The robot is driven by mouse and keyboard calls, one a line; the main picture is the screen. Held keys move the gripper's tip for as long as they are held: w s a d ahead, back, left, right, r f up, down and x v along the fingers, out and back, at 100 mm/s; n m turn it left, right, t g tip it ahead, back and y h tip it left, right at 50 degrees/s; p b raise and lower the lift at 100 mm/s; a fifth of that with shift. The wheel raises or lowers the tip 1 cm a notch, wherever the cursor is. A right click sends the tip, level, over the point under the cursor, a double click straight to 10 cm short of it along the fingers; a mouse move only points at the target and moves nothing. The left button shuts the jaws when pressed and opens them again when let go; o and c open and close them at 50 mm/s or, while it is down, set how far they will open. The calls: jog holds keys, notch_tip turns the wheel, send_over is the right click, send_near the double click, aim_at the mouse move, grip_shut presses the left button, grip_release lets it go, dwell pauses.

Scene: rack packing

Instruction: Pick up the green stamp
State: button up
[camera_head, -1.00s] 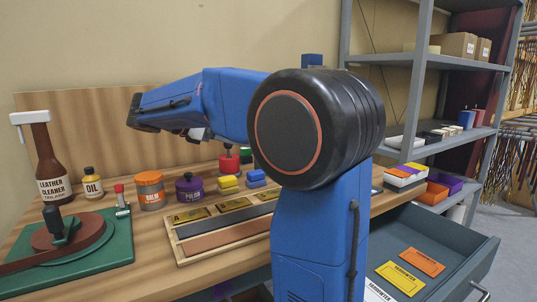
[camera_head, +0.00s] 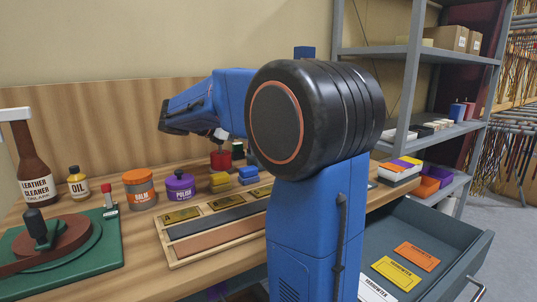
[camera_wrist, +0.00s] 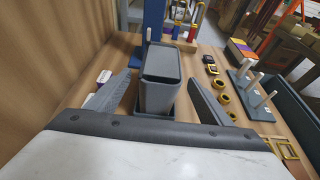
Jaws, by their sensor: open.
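A small dark green item (camera_head: 237,149), which may be the green stamp, stands on the bench beside a red stamp (camera_head: 221,160). It is partly hidden by my arm in the head view, and I cannot tell its full shape. In the wrist view my gripper (camera_wrist: 160,98) has its two grey fingers spread wide. A tall dark grey block with a teal-looking base (camera_wrist: 160,85) shows between them. I see no clear grip on it, and cannot tell whether it is the green stamp.
A purple polish jar (camera_head: 180,188), an orange balm jar (camera_head: 140,190) and yellow and blue blocks (camera_head: 220,183) stand near the stamps. A wooden tray (camera_head: 172,262) lies in front. In the wrist view, yellow rings (camera_wrist: 223,99) and a peg stand (camera_wrist: 250,98) are on the right.

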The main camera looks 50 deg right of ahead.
jog(key=shift+x, duration=3.25)
jog(key=c, duration=1.3)
